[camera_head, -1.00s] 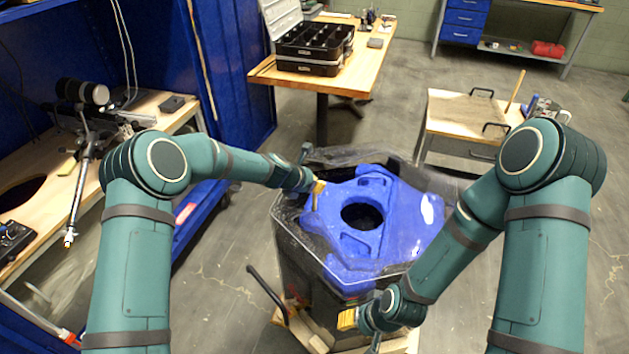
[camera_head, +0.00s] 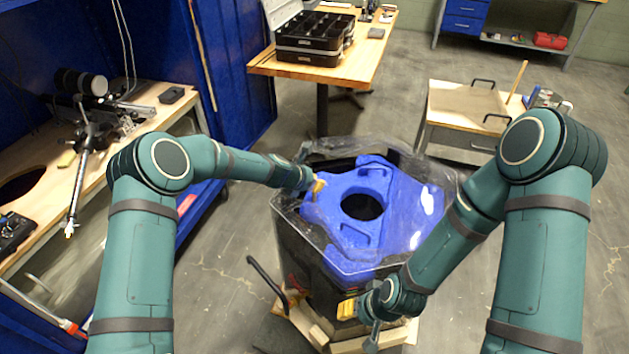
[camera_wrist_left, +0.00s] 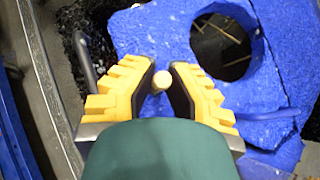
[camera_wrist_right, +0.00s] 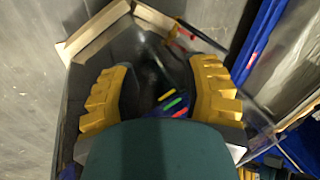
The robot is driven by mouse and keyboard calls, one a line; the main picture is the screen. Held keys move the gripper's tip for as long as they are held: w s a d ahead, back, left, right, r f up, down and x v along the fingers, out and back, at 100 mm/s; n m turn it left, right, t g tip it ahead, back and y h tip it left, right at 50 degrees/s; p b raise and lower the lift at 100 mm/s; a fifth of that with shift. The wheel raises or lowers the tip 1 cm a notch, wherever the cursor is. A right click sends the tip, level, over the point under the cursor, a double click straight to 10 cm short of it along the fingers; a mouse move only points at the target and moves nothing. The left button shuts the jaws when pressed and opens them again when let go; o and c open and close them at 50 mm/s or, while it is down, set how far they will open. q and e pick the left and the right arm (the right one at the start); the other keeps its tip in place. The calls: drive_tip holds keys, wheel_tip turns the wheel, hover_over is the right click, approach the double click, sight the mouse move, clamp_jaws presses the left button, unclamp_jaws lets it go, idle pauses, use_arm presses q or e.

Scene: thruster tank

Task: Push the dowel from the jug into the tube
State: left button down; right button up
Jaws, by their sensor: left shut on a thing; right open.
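My left gripper (camera_head: 316,187) is at the left edge of the blue block (camera_head: 387,240), which has a round dark hole and sits inside a clear-walled tank (camera_head: 310,250). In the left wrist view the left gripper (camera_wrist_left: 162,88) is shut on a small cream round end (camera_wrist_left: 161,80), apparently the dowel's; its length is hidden. The hole (camera_wrist_left: 221,47) lies up and right of it. My right gripper (camera_head: 347,310) is open low at the tank's front; its fingers (camera_wrist_right: 159,95) stand apart with nothing gripped. I cannot clearly make out the jug or the tube.
Short coloured rods (camera_wrist_right: 172,103) show between the right fingers, seemingly beyond a clear wall. A dark bar (camera_head: 268,285) sticks out at the tank's front left. A workbench (camera_head: 60,190) stands left, and a low table (camera_head: 465,110) behind right.

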use_arm(q)
drive_tip(key=c, duration=1)
unclamp_jaws()
drive_tip(key=v, duration=1.2)
wheel_tip(320, 180, up, 10)
drive_tip(key=p, duration=0.9)
drive_tip(key=shift+w, duration=0.1)
